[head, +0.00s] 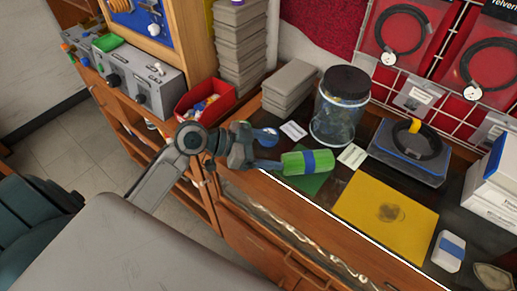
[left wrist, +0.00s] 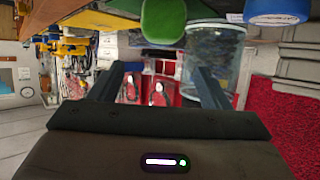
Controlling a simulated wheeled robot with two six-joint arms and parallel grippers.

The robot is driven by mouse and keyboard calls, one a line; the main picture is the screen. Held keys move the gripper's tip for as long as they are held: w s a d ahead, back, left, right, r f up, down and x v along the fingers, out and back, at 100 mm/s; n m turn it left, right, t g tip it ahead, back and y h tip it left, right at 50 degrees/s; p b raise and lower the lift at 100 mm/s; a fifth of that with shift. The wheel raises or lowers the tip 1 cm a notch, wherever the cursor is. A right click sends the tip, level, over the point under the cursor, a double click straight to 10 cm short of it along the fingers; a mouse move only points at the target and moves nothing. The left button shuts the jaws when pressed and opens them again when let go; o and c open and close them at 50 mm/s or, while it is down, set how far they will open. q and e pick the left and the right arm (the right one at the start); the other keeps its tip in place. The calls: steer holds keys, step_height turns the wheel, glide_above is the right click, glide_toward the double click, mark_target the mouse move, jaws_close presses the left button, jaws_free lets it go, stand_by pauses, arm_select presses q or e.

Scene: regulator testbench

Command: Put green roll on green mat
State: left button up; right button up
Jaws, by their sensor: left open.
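The green roll (head: 296,163) has a blue band around it and lies on its side over the far part of the green mat (head: 305,184). The mat is partly hidden by the roll, and I cannot tell whether the roll lies wholly on it. My left gripper (head: 270,150) is open, just left of the roll's near end. In the left wrist view, the two fingers of my left gripper (left wrist: 160,85) stand apart with nothing between them. A green shape, likely the roll (left wrist: 163,20), shows at the top edge there, beyond the fingers. My right gripper is not in view.
A clear jar with a dark lid (head: 338,112) stands behind the roll. A yellow mat (head: 385,215) lies to the right. A red bin (head: 205,98) stands left; a cable case (head: 410,155) stands right.

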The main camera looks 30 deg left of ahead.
arm_select(q)
steer(key=shift+v, duration=1.5)
